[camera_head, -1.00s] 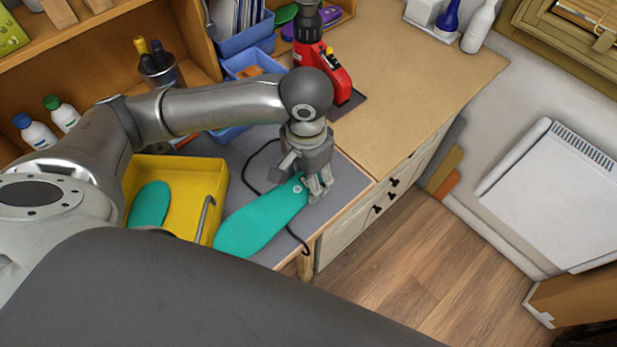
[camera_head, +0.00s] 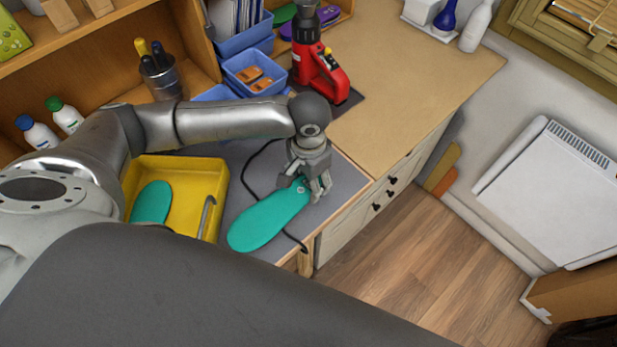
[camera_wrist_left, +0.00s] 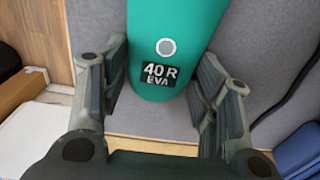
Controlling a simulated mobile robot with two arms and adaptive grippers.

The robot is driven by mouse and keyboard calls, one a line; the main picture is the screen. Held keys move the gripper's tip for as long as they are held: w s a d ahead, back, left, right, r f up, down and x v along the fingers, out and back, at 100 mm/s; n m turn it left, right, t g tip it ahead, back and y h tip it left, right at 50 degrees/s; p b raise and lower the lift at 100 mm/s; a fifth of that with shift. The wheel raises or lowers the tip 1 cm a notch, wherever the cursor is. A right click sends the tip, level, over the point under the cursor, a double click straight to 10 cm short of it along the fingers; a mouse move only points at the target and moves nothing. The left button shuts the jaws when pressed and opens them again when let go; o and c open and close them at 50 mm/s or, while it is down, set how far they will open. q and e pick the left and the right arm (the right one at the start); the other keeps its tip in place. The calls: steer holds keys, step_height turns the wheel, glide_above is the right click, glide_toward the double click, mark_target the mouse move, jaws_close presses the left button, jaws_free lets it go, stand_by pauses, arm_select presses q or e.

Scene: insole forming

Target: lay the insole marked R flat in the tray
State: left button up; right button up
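The green insole marked R (camera_head: 268,218) slants across the grey mat, right of the tray. In the left wrist view, its rounded end bears a "40 R EVA" label (camera_wrist_left: 160,73) and a pale round spot. My left gripper (camera_head: 318,190) is at that end. I cannot tell whether the insole touches the mat. The yellow tray (camera_head: 218,172) stands to the left, with another green insole (camera_head: 151,203) inside. My right gripper is not in view.
A metal hook-shaped rod (camera_head: 207,217) is at the tray's right side. A black cable (camera_head: 248,165) runs over the mat and passes behind the insole. A red tool (camera_head: 320,75) and a blue bin (camera_head: 255,72) stand behind.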

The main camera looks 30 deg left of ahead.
arm_select(q)
steer(key=o, duration=0.4)
steer(key=shift+s+a, duration=0.1)
